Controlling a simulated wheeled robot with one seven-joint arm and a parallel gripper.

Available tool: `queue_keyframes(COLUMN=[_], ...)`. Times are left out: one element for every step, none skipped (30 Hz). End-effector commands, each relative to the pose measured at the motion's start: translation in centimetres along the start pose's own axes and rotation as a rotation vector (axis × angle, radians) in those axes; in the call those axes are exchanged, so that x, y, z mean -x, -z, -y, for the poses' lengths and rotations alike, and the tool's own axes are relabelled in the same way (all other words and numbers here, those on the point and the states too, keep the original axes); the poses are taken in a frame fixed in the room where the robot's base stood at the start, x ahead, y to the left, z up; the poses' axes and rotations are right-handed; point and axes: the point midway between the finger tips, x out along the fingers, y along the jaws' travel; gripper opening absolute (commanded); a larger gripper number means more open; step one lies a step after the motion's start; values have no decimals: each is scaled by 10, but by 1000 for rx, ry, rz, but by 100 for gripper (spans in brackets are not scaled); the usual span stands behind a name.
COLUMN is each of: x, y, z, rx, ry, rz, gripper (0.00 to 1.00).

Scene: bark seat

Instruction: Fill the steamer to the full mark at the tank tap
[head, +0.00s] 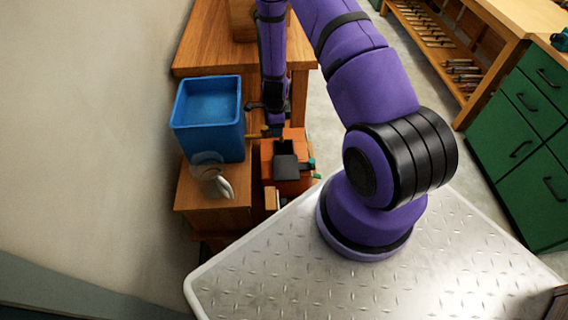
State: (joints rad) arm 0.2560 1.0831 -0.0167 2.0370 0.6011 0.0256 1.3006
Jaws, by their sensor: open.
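A blue open-topped tank (208,122) stands on a wooden stand at the left. A small brass-coloured piece (259,134), which looks like its tap, sticks out from its right side. An orange box-shaped thing (270,155), which looks like the steamer, is just right of the tank and lower. A black part with a dark opening is on its top. No full mark can be made out. My gripper (274,128) is open, beside the tap and above the back of the orange thing. Its fingertips are small and dark, and I cannot tell whether they touch the tap.
A pale curved object (216,182) lies on the wooden stand (205,204) in front of the tank. A wooden bench (222,52) is behind. Green drawers (520,130) and a tool shelf (440,45) stand right. The floor between is clear.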

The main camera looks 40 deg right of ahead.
Motion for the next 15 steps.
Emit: queue_keyframes(x=[0, 0, 0, 0, 0, 0, 0, 0, 0, 0, 0, 0, 0, 0, 0], y=[0, 0, 0, 0, 0, 0, 0, 0, 0, 0, 0, 0, 0, 0, 0], z=[0, 0, 0, 0, 0, 0, 0, 0, 0, 0, 0, 0, 0, 0, 0], rx=[0, 0, 0, 0, 0, 0, 0, 0, 0, 0, 0, 0, 0, 0, 1], ry=[0, 0, 0, 0, 0, 0, 0, 0, 0, 0, 0, 0, 0, 0, 0], rz=[0, 0, 0, 0, 0, 0, 0, 0, 0, 0, 0, 0, 0, 0, 0], gripper=[49, 49, 49, 49, 49, 49, 42, 35, 26, 19, 12, 6, 6, 6, 6])
